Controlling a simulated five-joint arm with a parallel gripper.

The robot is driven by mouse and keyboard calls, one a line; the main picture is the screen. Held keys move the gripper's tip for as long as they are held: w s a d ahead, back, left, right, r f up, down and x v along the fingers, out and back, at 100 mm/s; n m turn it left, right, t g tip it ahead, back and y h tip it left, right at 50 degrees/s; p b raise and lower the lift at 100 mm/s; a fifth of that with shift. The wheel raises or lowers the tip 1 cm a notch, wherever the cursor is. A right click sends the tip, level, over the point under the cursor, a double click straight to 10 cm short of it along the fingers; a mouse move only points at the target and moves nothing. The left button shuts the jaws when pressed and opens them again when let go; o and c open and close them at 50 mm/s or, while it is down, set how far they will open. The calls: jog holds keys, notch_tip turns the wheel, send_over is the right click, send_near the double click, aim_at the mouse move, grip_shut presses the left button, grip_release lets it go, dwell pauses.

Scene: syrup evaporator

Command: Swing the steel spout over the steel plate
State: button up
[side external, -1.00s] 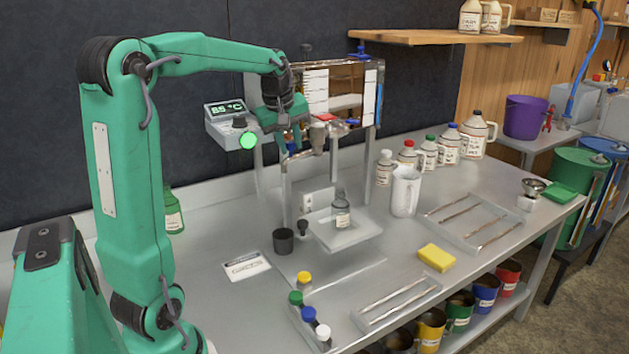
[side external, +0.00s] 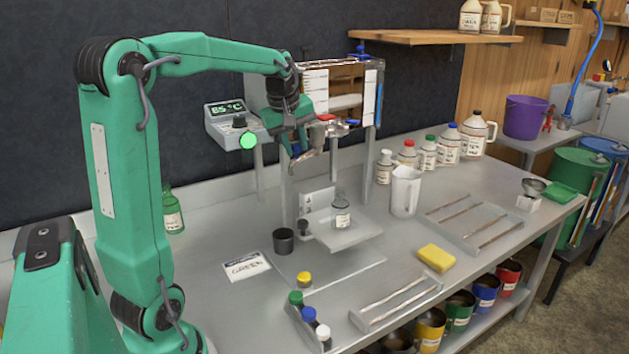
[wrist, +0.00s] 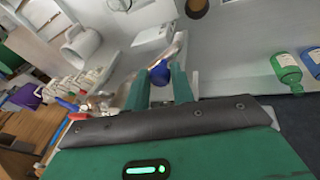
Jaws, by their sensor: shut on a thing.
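The steel spout (side external: 308,154) is a bent, shiny pipe below the pan's front and angles down to the left in the side view. It also shows in the wrist view (wrist: 177,47). My gripper (side external: 296,147) is at the spout, shut on its blue knob (wrist: 160,72), which sits between the green fingertips in the wrist view. A flat steel plate (side external: 362,236) is below and to the right of the spout's end, with a small labelled bottle (side external: 341,212) standing on it. My fingers hide part of the spout in the side view.
A lit temperature display (side external: 229,113) reading 85 °C is left of my gripper. A dark cup (side external: 283,241), a white jug (side external: 404,192) and a yellow sponge (side external: 436,258) stand on the bench. Capped bottles line the back. Bench front is mostly free around the card (side external: 246,266).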

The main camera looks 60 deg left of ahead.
jog(key=shift+w+d+r, duration=0.2)
jog(key=shift+w+d, duration=0.15)
dwell(0.4)
jog(key=shift+w+d, duration=0.5)
jog(key=shift+d, duration=0.25)
jog(key=shift+f, duration=0.1)
jog(key=shift+w+d, duration=0.15)
jog(key=shift+d, duration=0.05)
jog(key=shift+w+d+f, duration=0.1)
jog(key=shift+w+d, duration=0.45)
jog(key=shift+w, duration=0.1)
dwell(0.4)
